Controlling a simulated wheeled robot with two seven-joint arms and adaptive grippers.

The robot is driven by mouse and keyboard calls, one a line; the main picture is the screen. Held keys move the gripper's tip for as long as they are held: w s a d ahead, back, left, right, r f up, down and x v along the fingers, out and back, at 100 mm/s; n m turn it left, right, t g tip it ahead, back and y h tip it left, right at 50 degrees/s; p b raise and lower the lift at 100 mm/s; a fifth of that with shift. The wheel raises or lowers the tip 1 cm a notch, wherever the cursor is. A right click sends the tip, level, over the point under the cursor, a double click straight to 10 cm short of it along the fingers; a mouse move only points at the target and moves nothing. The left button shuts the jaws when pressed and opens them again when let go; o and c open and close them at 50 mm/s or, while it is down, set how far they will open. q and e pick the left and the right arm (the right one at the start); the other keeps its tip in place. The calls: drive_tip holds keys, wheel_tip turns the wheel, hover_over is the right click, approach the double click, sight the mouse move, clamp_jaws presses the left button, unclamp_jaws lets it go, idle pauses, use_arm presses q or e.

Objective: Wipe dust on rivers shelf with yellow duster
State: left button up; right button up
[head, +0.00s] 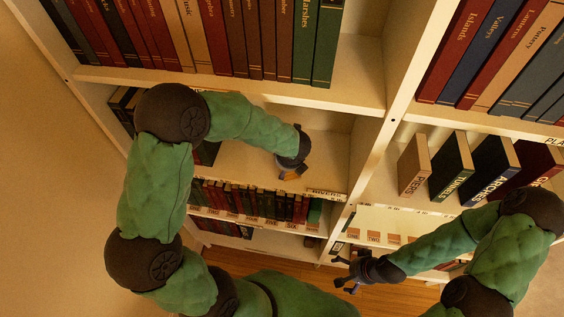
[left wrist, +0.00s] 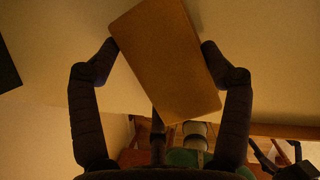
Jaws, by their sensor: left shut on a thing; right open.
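The yellow duster (head: 290,175) shows as a small yellow-orange patch in the head view. In the left wrist view it is a flat brown-yellow block (left wrist: 165,62), tilted between two dark fingers. My left gripper (head: 293,165) is shut on it, inside the rivers shelf (head: 236,160), near the front edge and towards its right. A label reading RIVERS (head: 325,194) is on that shelf's front edge. I cannot make out dust, nor tell whether the duster touches the board. My right gripper (head: 351,271) is open and empty, low in front of the bookcase.
Dark books (head: 122,106) stand at the left end of the rivers shelf, partly behind my left arm. Tall books (head: 230,40) fill the shelf above; small books (head: 250,203) line the one below. An upright divider (head: 375,150) bounds the right side. Labelled box files (head: 450,167) stand beyond it.

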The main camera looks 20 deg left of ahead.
use_arm(q)
drive_tip(key=shift+w+d+f, duration=0.1)
drive_tip(key=shift+w+d, duration=0.1)
drive_tip(key=shift+d, duration=0.55)
drive_tip(key=shift+w+d, duration=0.15)
drive_tip(key=shift+d, duration=0.7)
drive_tip(key=shift+s+a+r, duration=0.15)
drive_tip(key=shift+s+a, duration=0.05)
drive_tip(key=shift+a, duration=0.7)
drive_tip(key=shift+s+a+r, duration=0.1)
drive_tip(key=shift+s+a, duration=0.05)
drive_tip(key=shift+a, duration=0.75)
drive_tip(key=shift+s+a+f, duration=0.1)
drive_tip(key=shift+s+a, duration=0.25)
drive_tip(key=shift+a, duration=0.8)
drive_tip(key=shift+s+a+f, duration=0.15)
drive_tip(key=shift+s+a, duration=0.15)
drive_tip(key=shift+a, duration=0.9)
drive_tip(key=shift+s+a+f, duration=0.1)
drive_tip(key=shift+s+a, duration=0.25)
drive_tip(key=shift+a, duration=0.8)
drive_tip(key=shift+r, duration=0.1)
drive_tip(key=shift+a+r+p, duration=0.1)
drive_tip(key=shift+r+p, duration=0.55)
drive_tip(key=shift+p, duration=0.1)
drive_tip(key=shift+w+r+p, duration=0.1)
drive_tip(key=shift+r+p, duration=1.9)
drive_tip(key=shift+r, duration=0.35)
